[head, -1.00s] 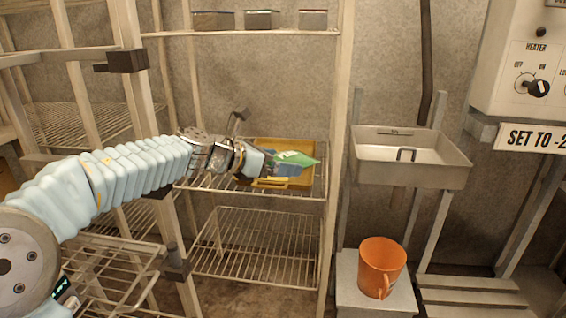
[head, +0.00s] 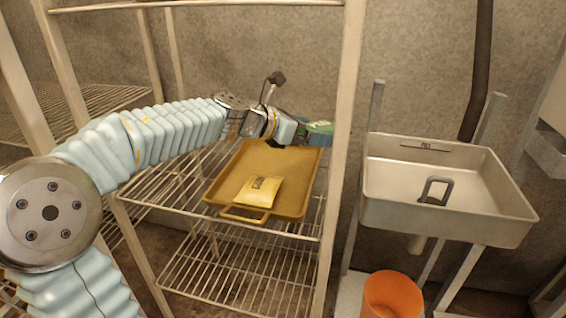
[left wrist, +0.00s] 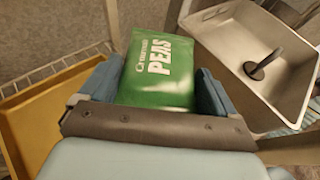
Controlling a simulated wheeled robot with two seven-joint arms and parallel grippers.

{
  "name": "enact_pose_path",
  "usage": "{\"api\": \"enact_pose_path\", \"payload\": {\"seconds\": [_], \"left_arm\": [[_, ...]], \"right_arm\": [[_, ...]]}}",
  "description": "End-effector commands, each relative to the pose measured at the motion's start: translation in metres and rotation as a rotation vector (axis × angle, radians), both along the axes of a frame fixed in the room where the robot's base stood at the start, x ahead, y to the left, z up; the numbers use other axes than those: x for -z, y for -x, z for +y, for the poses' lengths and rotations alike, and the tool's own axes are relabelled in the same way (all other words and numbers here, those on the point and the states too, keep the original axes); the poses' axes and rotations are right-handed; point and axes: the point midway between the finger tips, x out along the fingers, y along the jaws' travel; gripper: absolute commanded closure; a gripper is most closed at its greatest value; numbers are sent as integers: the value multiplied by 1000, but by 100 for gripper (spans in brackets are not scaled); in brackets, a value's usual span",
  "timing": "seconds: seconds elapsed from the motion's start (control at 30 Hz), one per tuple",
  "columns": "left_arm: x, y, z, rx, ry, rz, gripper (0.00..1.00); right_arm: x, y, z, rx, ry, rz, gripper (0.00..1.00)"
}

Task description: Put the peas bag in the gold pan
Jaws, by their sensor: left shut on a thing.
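The green peas bag (left wrist: 158,72), lettered PEAS, is held between the blue fingers of my left gripper (left wrist: 160,90) in the left wrist view. In the head view the bag (head: 320,127) shows as a small green patch at my left gripper (head: 312,133), partly hidden by the fingers. The gripper is above the far right part of the gold pan (head: 225,180), close to the shelf post. The pan lies on a wire shelf, and its edge also shows in the left wrist view (left wrist: 40,115). My right gripper is not in view.
A yellow packet (head: 258,191) lies in the front part of the pan. A pale shelf post (head: 345,150) stands right of the pan. A metal sink (head: 440,215) and an orange bucket (head: 392,296) are to the right. The pan's middle is clear.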

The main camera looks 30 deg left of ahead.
Motion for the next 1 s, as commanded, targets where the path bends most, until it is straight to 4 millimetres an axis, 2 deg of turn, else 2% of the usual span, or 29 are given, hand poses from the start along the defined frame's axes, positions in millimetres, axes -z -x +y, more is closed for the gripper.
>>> {"api": "enact_pose_path", "payload": {"seconds": [0.17, 0.4, 0.5, 0.6, 0.87, 1.0], "left_arm": [[10, -6, 22, -5, 1, 2, 47], [41, -22, 88, -7, 0, 5, 47], [62, -26, 106, -4, 1, 4, 47], [78, -29, 119, -3, 0, 4, 47], [100, -33, 136, -3, 0, 2, 47], [122, -33, 136, 0, 1, 2, 47]], "right_arm": [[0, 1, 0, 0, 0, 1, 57], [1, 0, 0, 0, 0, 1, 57], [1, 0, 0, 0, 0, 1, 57], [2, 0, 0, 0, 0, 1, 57], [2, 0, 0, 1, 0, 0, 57], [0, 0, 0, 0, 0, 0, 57]]}}
